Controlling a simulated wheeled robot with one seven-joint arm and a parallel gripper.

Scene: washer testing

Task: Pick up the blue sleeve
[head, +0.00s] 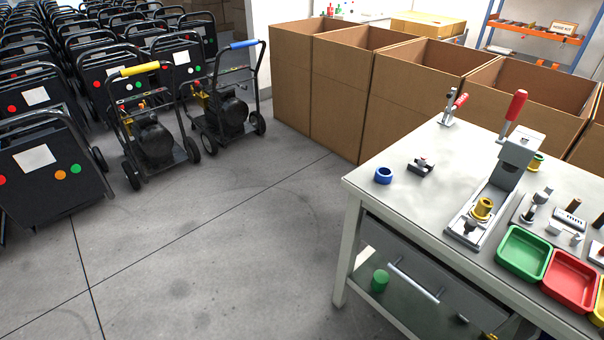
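A small blue sleeve (383,175), a short ring with an open top, stands upright on the grey workbench (390,205) near its left edge. Nothing touches it, and bare tabletop lies around it. A second blue, tube-shaped piece (243,44) is on the handle bar of a black wheeled machine at the back left. My gripper is not in view.
A small dark metal part (421,167) lies right of the sleeve. A red-handled press (513,150) with a yellow ring (483,209), a green tray (524,253) and a red tray (570,281) stand farther right. Cardboard boxes (415,95) line the back. Floor at left front is clear.

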